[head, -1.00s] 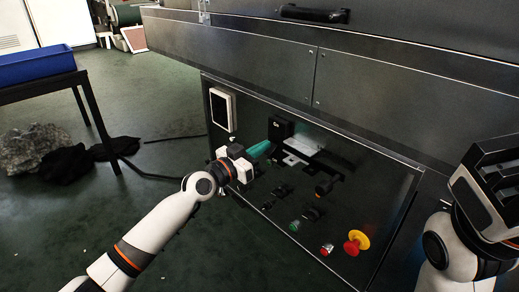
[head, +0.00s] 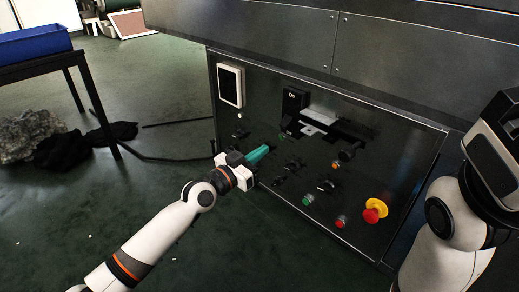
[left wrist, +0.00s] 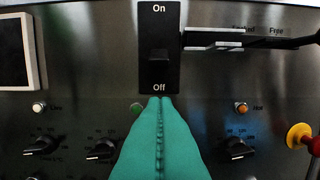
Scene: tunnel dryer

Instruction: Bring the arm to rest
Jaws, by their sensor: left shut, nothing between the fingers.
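My left gripper (head: 258,154) is in front of the dark control panel (head: 345,215) in the head view, its green fingers pointing at the panel. In the left wrist view its green fingers (left wrist: 160,102) are shut together with nothing between them. Their tips show just below the black On/Off switch (left wrist: 159,50), which also shows in the head view (head: 295,100). I cannot tell whether the tips touch the panel. My right arm shows at the right edge of the head view; its gripper fingers are not seen.
The panel carries several knobs (left wrist: 237,148), a red-and-yellow emergency button (head: 375,210), a slotted lever plate (head: 320,116) and a white-framed screen (head: 231,85). A blue bin (head: 35,43) stands on a table at left. Dark cloth (head: 62,151) lies on the floor. Floor left of the panel is open.

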